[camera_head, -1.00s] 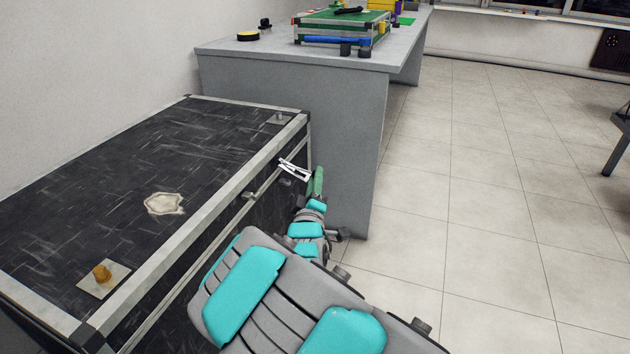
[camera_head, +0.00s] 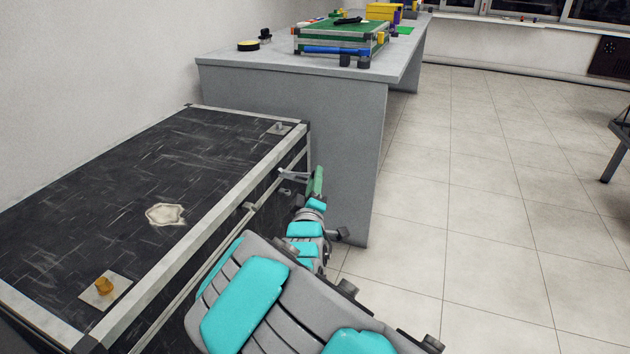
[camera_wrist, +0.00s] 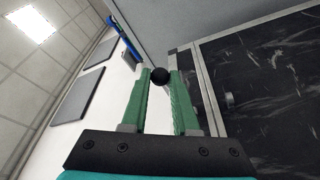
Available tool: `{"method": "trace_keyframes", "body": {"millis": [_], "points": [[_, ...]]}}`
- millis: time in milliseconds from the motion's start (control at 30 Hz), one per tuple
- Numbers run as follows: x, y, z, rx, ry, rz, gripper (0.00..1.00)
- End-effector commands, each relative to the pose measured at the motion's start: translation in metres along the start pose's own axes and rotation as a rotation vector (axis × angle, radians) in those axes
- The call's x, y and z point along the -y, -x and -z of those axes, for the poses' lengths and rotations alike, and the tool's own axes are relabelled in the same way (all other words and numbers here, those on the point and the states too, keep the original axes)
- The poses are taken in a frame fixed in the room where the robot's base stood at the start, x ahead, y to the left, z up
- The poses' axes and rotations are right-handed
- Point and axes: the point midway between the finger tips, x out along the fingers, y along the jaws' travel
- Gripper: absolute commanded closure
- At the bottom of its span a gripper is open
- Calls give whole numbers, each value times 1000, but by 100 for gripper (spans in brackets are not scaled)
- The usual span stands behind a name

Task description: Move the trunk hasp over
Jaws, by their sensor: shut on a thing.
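The trunk (camera_head: 100,210) is dark and scratched, with pale metal edges, and stands at the left in the head view. The trunk hasp (camera_head: 293,176) is a light metal piece at the far end of its front face, sticking outward. My gripper (camera_head: 317,182) is at the hasp's outer end, its green fingers partly hidden by my arm. In the wrist view my gripper (camera_wrist: 161,76) has its fingers on either side of a black round piece (camera_wrist: 160,76), shut on it. This seems to be the hasp's end; the rest of the hasp is not clear there.
A grey table (camera_head: 290,100) stands close behind the trunk, bearing a green case (camera_head: 335,38) and a yellow box (camera_head: 384,11). The tiled floor (camera_head: 480,200) at the right is open.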

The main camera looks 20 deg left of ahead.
Motion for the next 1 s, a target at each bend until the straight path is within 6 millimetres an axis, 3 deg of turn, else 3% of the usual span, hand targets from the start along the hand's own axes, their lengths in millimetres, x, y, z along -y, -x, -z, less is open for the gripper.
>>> {"method": "trace_keyframes", "body": {"millis": [200,500,533,833,1000], "points": [[-12,-3,10,-3,-3,-3,100],[-13,-3,12,-3,-2,-2,100],[-13,-3,12,-3,-2,-2,70],[-12,-3,12,-2,-1,-1,36],[-12,-3,11,-2,-1,-1,36]]}}
